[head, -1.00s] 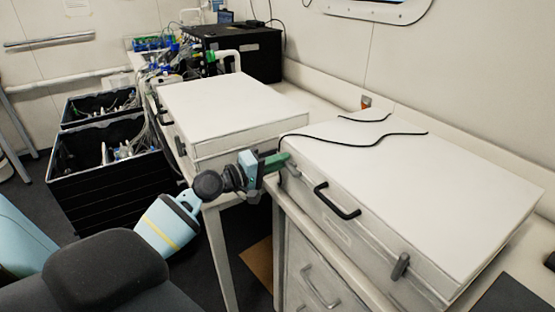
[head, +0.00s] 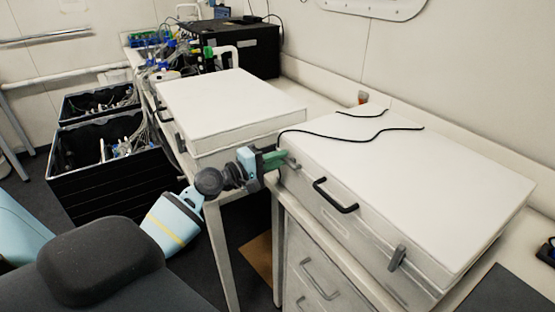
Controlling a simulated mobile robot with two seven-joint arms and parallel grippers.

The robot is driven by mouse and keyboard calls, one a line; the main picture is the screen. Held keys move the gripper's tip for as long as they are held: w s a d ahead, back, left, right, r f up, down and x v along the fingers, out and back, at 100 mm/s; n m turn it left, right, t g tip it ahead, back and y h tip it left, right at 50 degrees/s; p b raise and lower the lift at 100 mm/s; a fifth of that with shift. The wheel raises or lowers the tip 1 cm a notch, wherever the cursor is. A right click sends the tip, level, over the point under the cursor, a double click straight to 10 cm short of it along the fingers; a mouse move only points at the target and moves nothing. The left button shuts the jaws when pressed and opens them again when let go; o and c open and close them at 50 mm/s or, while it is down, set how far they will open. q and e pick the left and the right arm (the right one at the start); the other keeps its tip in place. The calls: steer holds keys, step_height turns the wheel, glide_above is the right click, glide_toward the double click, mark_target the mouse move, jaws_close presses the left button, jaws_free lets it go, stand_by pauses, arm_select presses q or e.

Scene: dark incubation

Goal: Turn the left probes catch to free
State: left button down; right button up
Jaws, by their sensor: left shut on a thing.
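A white case (head: 415,190) lies closed on the bench at the right, with a black handle (head: 335,195) on its front face. A grey catch (head: 397,258) is at the right part of that front. My left gripper (head: 283,159) is at the left end of the front, its jaws shut on the left catch (head: 292,163), which is mostly hidden by the fingers. I cannot tell the catch's exact angle. My right gripper is not in view.
A second white case (head: 228,103) stands to the left, beyond a gap. A thin black cable (head: 350,137) lies over the right case's lid. Black crates (head: 105,185) stand on the floor at the left. Drawers (head: 318,275) are below the bench.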

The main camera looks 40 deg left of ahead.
arm_select(q)
steer(key=c, duration=1.4)
jaws_free()
steer(key=shift+c, duration=0.2)
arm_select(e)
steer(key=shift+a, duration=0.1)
